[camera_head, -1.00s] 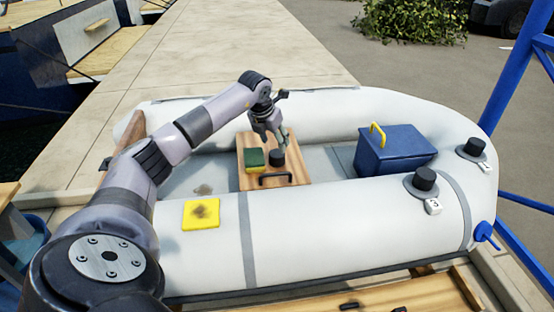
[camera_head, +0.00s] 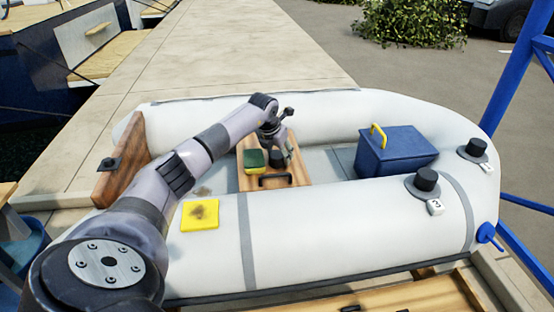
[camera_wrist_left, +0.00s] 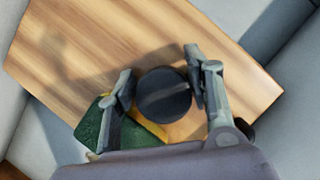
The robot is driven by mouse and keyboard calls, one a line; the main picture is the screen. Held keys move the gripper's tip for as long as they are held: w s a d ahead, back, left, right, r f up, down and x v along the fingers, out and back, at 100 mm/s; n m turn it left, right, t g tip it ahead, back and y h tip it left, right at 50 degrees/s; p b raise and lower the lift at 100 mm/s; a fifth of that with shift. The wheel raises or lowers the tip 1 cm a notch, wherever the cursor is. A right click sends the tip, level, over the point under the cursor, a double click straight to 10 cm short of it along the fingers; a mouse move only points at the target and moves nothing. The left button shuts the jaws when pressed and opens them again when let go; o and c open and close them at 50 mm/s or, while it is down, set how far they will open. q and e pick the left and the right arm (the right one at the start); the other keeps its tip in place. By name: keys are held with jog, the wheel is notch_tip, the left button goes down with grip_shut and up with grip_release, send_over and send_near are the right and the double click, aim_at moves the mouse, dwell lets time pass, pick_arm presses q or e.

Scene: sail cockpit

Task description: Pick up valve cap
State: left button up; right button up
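The valve cap, a round black cap with a ridge across its top, lies on the wooden board (camera_head: 297,175) in the dinghy. In the left wrist view the cap (camera_wrist_left: 164,97) sits between the two fingers of my left gripper (camera_wrist_left: 160,85). The fingers are spread on either side of it, with a thin gap on the left; contact on the right is unclear. In the head view my left gripper (camera_head: 280,150) points down over the board and partly hides the cap. My right gripper is not in view.
A green and yellow sponge (camera_head: 254,160) lies just left of the cap, close to the left finger. A black handle (camera_head: 275,178) is on the board's front edge. A blue box (camera_head: 395,150) stands to the right. Black valves (camera_head: 426,180) sit on the white tube (camera_head: 340,225).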

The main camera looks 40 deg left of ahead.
pick_arm(q)
jog(key=c, duration=0.7)
jog(key=shift+r, duration=0.1)
